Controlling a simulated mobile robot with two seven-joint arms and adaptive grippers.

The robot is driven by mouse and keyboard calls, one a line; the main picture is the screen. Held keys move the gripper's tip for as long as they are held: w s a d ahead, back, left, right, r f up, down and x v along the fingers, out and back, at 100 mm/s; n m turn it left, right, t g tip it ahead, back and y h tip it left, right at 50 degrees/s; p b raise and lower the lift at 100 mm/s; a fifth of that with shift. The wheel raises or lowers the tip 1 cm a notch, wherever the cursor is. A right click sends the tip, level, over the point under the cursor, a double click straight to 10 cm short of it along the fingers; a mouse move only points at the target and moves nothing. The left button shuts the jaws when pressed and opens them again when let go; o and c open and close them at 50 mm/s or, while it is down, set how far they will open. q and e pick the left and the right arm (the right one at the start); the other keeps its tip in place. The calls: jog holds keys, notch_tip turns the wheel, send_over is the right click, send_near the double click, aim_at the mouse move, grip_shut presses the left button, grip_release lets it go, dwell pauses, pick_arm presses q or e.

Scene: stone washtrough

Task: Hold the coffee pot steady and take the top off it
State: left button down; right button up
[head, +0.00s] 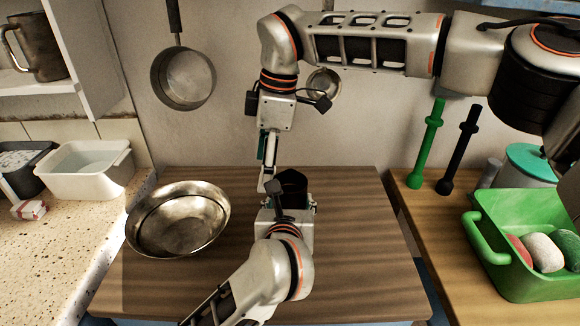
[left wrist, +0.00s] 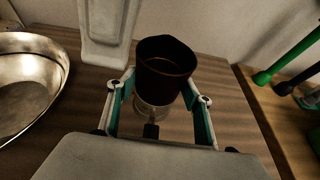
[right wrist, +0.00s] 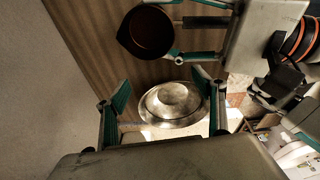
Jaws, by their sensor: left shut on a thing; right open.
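The coffee pot (head: 291,184) stands on the wooden table. Its dark upper part (left wrist: 166,68) looks like an open cup with a brownish inside, above a paler metallic lower part (left wrist: 154,113). My left gripper (left wrist: 158,98) has its teal-padded fingers on either side of the lower part and is shut on it. In the right wrist view the dark upper part (right wrist: 150,30) shows from above, off to one side. My right gripper (right wrist: 158,80) is open and empty. In the head view it hangs just left of the pot (head: 266,178), apart from it.
A metal bowl (head: 180,222) sits left of the pot. A pan (head: 183,78) hangs on the wall behind. A green bin (head: 520,255) with round items stands on the right counter, a white tub (head: 85,172) on the left counter. The table right of the pot is clear.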

jog(key=d, duration=0.1)
jog(key=d+f+h, duration=0.1)
jog(key=d, duration=0.1)
jog(key=w+d+m+h, duration=0.1)
jog(key=d, duration=0.1)
jog(key=shift+f, duration=0.2)
jog(key=shift+d+f, duration=0.2)
jog(key=shift+f, duration=3.85)
jog(key=c, duration=1.3)
jog(key=shift+o, duration=0.8)
jog(key=shift+n, duration=1.5)
jog(key=o, duration=1.2)
jog(key=shift+w, duration=0.1)
